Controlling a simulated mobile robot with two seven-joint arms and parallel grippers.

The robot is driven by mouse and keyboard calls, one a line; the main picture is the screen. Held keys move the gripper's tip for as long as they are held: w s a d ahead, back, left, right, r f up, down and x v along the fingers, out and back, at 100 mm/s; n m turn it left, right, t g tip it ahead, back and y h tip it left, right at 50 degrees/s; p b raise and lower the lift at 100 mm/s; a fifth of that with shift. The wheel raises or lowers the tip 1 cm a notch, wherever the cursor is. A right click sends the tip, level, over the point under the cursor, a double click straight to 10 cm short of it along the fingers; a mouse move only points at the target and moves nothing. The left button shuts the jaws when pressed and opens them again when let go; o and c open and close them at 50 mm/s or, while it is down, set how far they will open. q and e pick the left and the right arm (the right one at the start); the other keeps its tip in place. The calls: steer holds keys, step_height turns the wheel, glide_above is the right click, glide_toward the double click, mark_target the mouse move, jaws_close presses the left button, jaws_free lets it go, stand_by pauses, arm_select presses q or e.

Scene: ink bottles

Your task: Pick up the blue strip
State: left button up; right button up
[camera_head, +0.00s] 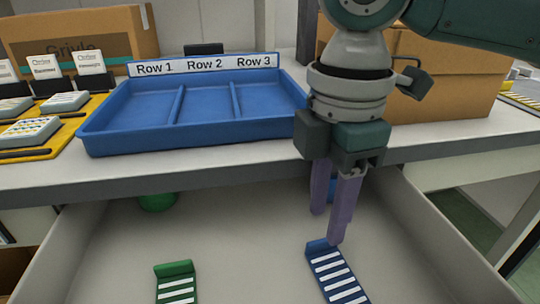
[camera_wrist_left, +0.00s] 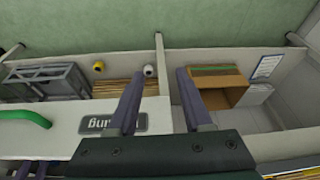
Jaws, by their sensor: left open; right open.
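The blue strip (camera_head: 337,274), with white cross stripes and a raised far end, lies in the open drawer (camera_head: 235,240) in the head view. Its near end is cut off by the picture edge. My right gripper (camera_head: 327,228) is open and points down, its purple fingers just above and beyond the strip's far end. I cannot tell whether a fingertip touches it. Nothing is between the fingers. My left gripper (camera_wrist_left: 159,76) shows in the left wrist view, open and empty, over other shelves; the strip is not seen there.
A green striped strip (camera_head: 176,284) lies left in the drawer. A green round object (camera_head: 157,201) and a partly hidden blue one sit at the drawer's back. On the tabletop stand a blue three-row tray (camera_head: 118,146), cardboard boxes (camera_head: 455,90) and yellow mats with cards.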

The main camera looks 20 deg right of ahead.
mark_target(323, 239)
step_height(323, 239, down, 4)
steer(key=shift+s+r+b, duration=0.15)
steer(key=shift+b, duration=0.45)
steer(key=shift+r, duration=0.1)
jaws_close()
